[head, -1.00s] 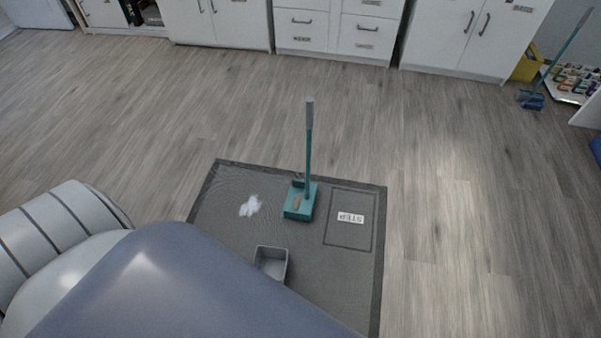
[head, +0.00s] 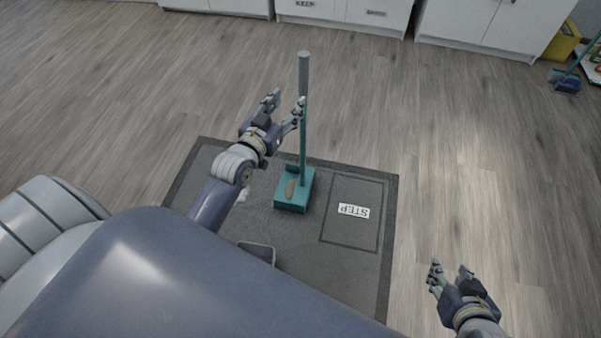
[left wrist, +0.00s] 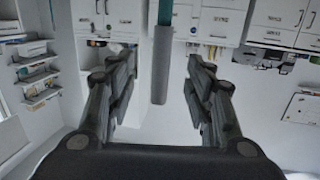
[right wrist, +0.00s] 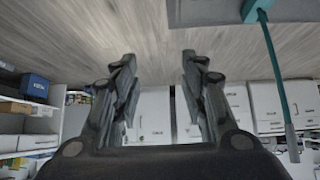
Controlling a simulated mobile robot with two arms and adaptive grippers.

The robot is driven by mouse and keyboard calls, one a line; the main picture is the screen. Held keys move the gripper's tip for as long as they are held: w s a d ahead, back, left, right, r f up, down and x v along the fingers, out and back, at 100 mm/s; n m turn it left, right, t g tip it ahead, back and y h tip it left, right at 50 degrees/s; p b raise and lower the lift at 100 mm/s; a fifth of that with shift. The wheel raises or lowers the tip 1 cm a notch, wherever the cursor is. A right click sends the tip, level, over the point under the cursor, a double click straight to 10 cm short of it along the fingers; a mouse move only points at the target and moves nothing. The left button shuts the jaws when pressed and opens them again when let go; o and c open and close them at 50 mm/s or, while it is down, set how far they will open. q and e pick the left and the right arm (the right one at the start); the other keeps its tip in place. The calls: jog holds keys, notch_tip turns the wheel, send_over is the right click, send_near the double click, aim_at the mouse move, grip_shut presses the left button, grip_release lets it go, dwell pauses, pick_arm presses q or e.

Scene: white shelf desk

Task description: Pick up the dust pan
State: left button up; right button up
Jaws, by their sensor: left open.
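The teal dust pan (head: 291,203) stands upright on the grey mat, its long handle ending in a grey grip. My left gripper (head: 286,102) is open, just left of the upper handle. In the left wrist view the grey handle grip (left wrist: 161,75) appears between the spread fingers, with no finger visibly touching it. My right gripper (head: 449,268) is open and empty, over the floor to the right of the mat. The right wrist view shows the dust pan's teal handle (right wrist: 277,75) to the right of the open right fingers (right wrist: 157,65).
The grey mat (head: 345,268) carries a STEP label (head: 353,210). A grey bin (head: 260,250) on it is partly hidden by my body. White cabinets (head: 480,30) line the back. A yellow bin (head: 562,42) and a blue dust pan (head: 566,80) are far right. The floor between is clear.

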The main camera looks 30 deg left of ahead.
aim_at(301, 71)
pick_arm(q)
jog(key=shift+t, duration=0.6)
jog(key=w+r, duration=0.1)
jog(key=w+r+b, duration=0.1)
jog(key=w, duration=0.1)
jog(key=w+r+b, duration=0.1)
jog(key=w+r, duration=0.1)
jog(key=shift+w+a, duration=0.15)
jog(key=shift+a, duration=0.1)
jog(key=w+b, duration=0.2)
jog(key=w, duration=0.3)
jog(key=shift+a+f, duration=0.1)
jog(key=shift+a, duration=0.05)
jog(key=shift+w, duration=0.2)
grip_shut()
pick_arm(e)
jog(key=w+a+r+t+y, duration=0.1)
jog(key=w+a+r+t, duration=0.1)
jog(key=r, duration=0.6)
jog(key=w+a+r+t+y, duration=0.1)
jog(key=w+r+t, duration=0.4)
jog(key=r+t, duration=0.2)
jog(key=shift+a+r, duration=0.4)
jog(key=shift+r, duration=0.15)
